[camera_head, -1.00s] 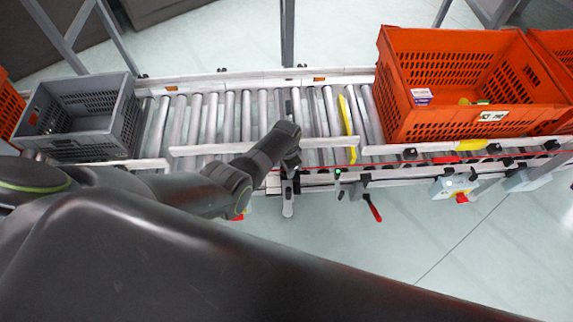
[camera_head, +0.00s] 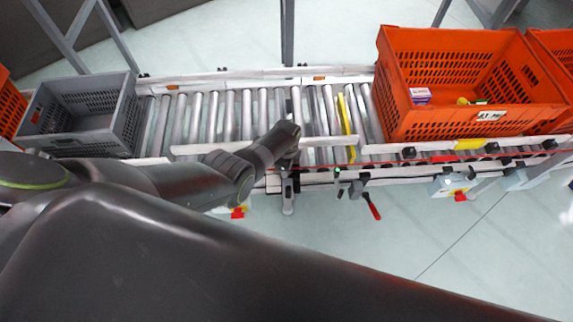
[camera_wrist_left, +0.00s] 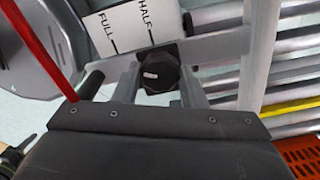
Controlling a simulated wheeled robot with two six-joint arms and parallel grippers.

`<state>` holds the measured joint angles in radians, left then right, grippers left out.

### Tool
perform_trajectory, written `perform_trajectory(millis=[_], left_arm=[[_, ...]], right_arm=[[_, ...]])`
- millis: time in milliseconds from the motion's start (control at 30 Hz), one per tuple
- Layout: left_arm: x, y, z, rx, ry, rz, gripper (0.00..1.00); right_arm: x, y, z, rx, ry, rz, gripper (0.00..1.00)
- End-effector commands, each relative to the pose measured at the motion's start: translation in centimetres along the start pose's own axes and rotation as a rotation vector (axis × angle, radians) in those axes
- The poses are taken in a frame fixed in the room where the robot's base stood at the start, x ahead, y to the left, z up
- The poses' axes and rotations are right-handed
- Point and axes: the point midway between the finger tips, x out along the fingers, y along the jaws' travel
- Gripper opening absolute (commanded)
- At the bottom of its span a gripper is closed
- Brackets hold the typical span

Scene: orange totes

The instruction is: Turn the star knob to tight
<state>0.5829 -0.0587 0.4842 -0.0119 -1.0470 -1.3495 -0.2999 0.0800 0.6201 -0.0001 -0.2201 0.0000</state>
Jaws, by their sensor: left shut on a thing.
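The star knob (camera_wrist_left: 162,72), dark with a short white mark on its face, shows in the left wrist view in front of the rail. Beside it is a white card (camera_wrist_left: 128,25) with the words FULL and HALF and black lines. My left gripper (camera_wrist_left: 160,85) is shut on the knob, with a grey finger on either side. In the head view my left gripper (camera_head: 289,150) is at the conveyor's near rail, where the wrist hides the knob. No "tight" mark can be read. My right gripper is not in view.
A grey crate (camera_head: 128,105) stands on the rollers at left, and an orange tote (camera_head: 388,95) with small items at right. A yellow strip (camera_head: 345,118) crosses the rollers between them. A red-handled lever (camera_head: 372,207) hangs right of my gripper. The middle rollers are bare.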

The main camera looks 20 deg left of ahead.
Motion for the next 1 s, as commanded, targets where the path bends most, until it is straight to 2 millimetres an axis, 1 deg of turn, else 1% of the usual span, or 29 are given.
perform_trajectory(millis=[200, 600, 633, 767, 800, 1000], left_arm=[[-0.07, -0.09, -0.07, 0.040, 0.002, -0.002, 0.15], [-0.06, -0.09, -0.07, 0.046, 0.001, -0.002, 0.15], [-0.06, -0.09, -0.07, 0.046, 0.001, -0.002, 0.39], [-0.05, -0.07, -0.06, 0.046, 0.001, -0.002, 0.56], [-0.05, -0.06, -0.06, 0.045, 0.001, -0.001, 0.59], [-0.02, -0.02, -0.04, 0.044, 0.000, -0.001, 0.59]], right_arm=[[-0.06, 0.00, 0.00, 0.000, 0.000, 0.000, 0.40], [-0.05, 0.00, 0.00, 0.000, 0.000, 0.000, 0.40], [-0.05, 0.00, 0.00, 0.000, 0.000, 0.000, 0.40], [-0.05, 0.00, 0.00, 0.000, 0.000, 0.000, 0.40], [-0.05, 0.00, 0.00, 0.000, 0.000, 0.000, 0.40], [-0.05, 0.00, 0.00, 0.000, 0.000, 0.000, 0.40]])
